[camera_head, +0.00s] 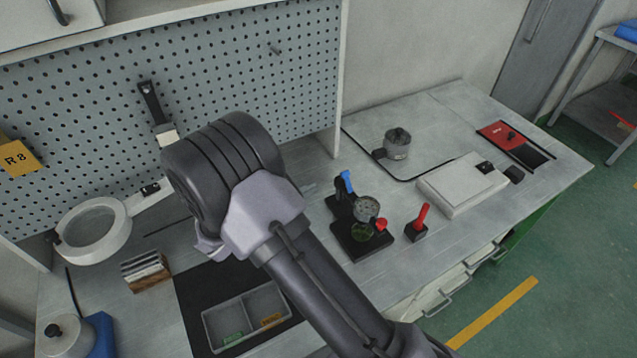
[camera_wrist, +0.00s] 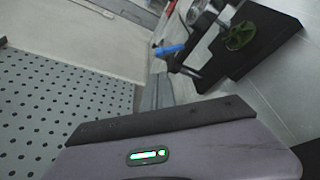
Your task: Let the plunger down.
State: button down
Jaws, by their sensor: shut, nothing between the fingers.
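A small black press-like device (camera_head: 362,240) stands on the bench right of my arm. It has a blue lever (camera_head: 347,181) raised at its back, a round clear-grey head, a red knob (camera_head: 381,224) and a green disc (camera_head: 361,232) low on its base. In the wrist view the blue lever (camera_wrist: 170,50) and the green disc (camera_wrist: 240,36) show at the top. Which part is the plunger I cannot tell for sure. My gripper (camera_head: 208,248) is shut and empty, left of the device and apart from it, mostly hidden behind my wrist.
A red-handled tool (camera_head: 420,217) on a black block stands just right of the device. A white box (camera_head: 462,186) and a metal pot (camera_head: 397,144) are farther right. A divided tray (camera_head: 208,325) lies in front on a dark mat. A pegboard (camera_head: 250,70) rises behind.

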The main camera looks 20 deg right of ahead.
aim_at(348, 182)
jog(key=b+x, duration=0.2)
jog(key=x, duration=0.6)
jog(key=shift+d, duration=0.35)
jog(key=shift+w+a+b, duration=0.1)
jog(key=shift+a+b, duration=0.1)
jog(key=shift+b, duration=0.1)
